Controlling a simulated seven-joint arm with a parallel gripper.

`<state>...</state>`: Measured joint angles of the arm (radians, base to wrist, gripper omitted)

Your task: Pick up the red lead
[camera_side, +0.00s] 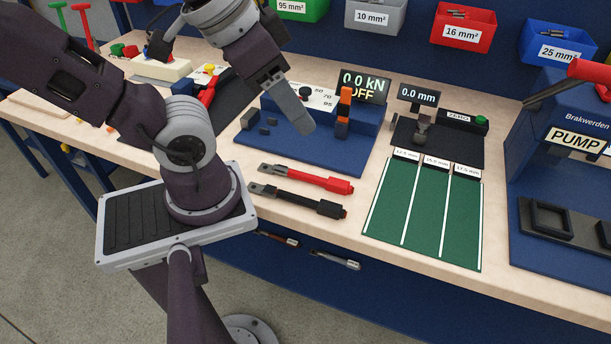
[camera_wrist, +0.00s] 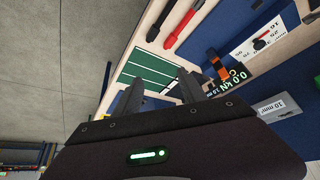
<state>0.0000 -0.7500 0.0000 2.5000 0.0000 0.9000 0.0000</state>
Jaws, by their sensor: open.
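The red lead (camera_side: 318,180) lies on the wooden bench top in the side view, its grey metal lug to the left. The black lead (camera_side: 305,202) lies nearly parallel in front of it. In the wrist view the red lead (camera_wrist: 182,27) is near the top, with the black lead (camera_wrist: 160,20) to its left. My gripper (camera_side: 303,122) is in the air above the blue test stand, apart from both leads. Its two fingers (camera_wrist: 160,88) are spread and empty in the wrist view.
The blue stand (camera_side: 335,154) with the "0.0 kN OFF" display (camera_side: 364,86) is behind the leads. A green three-lane mat (camera_side: 424,212) and a gauge reading 0.0 mm (camera_side: 418,95) are to the right. A blue pump unit (camera_side: 555,165) stands at far right. Bins line the back.

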